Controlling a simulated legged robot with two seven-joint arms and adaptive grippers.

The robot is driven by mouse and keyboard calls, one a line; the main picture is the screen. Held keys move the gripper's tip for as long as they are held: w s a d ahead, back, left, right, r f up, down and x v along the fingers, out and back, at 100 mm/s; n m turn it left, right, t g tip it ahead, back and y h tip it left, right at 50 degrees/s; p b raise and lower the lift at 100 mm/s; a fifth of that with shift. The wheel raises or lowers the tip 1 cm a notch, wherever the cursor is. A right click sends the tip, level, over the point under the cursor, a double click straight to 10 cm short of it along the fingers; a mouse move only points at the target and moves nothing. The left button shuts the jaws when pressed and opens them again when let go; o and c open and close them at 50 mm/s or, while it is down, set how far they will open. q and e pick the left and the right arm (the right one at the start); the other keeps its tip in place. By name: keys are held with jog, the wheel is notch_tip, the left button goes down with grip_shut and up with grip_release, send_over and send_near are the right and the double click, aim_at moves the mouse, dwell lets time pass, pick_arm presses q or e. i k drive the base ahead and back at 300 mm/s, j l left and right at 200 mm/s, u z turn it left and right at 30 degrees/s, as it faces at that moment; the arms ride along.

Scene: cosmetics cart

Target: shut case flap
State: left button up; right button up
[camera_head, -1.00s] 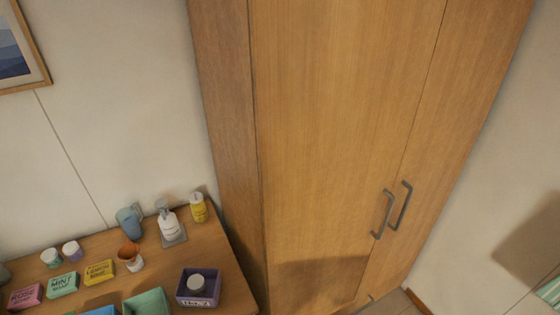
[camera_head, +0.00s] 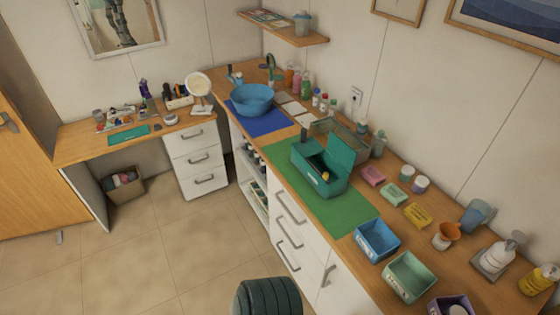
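A teal case (camera_head: 324,186) stands on a green mat (camera_head: 345,219) on the wooden counter. Its flap (camera_head: 340,151) is raised at the back right side, so the case is open. A small yellow thing (camera_head: 325,176) shows inside it; other contents are too dark to tell. Neither of my grippers is in view.
Blue (camera_head: 377,241), green (camera_head: 409,276) and purple (camera_head: 451,306) bins stand along the counter's front, right of the case. Soaps (camera_head: 417,215) and jars line the back. A blue bowl (camera_head: 252,99) stands farther left.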

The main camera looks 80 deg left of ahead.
aim_at(340, 149)
jog(key=u, duration=2.1)
jog(key=j+u, duration=0.15)
jog(key=j, duration=0.1)
